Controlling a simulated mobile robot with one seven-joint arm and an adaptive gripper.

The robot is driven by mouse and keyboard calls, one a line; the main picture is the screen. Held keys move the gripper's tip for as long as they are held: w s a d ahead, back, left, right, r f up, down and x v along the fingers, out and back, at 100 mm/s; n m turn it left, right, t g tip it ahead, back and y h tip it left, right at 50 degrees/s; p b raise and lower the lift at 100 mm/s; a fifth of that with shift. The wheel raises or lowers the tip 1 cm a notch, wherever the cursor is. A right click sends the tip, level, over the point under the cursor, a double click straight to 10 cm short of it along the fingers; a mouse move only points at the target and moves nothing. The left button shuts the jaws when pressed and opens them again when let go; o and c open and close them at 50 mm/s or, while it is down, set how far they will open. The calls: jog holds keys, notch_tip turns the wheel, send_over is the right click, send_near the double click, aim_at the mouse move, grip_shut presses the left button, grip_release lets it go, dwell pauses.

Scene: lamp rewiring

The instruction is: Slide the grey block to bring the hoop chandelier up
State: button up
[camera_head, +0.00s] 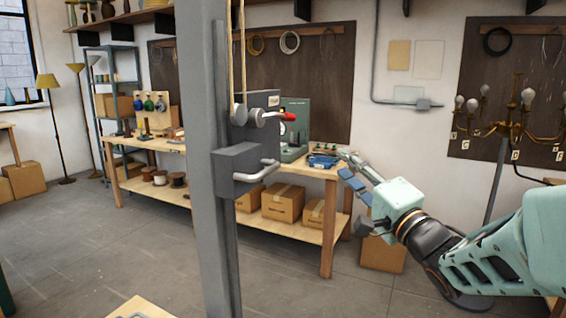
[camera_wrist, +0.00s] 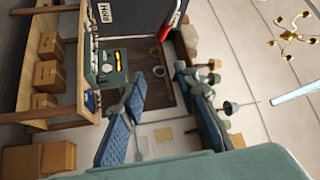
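The grey block (camera_head: 240,168) sits on a rail on the tall grey post in the head view. A light grey bar handle (camera_head: 258,174) sticks out from its right side. My gripper (camera_head: 347,166) is to the right of the block, apart from it. In the wrist view my gripper (camera_wrist: 163,88) is open, with nothing between its blue-padded fingers. The wrist view does not clearly show the grey block. I cannot make out a hoop chandelier; a brass branched chandelier (camera_head: 514,126) shows at the right, and one hangs in the wrist view (camera_wrist: 291,36).
The grey post (camera_head: 200,200) stands before a wooden workbench (camera_head: 328,215). Above the block is a dark box labelled "Hold" (camera_wrist: 106,12) with a red-gripped lever (camera_head: 285,117). Ropes (camera_head: 236,50) run up the post.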

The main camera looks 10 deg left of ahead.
aim_at(269, 173)
jog(key=s+a+f+g+y+p, duration=0.1)
jog(key=s+a+f+g+y, duration=0.25)
jog(key=s+a, duration=0.5)
jog(key=shift+g+y, duration=0.25)
jog(key=shift+g, duration=0.2)
jog(key=x, duration=1.2)
jog(key=shift+w+a+p, duration=0.15)
jog(key=shift+w+p, duration=0.15)
grip_shut()
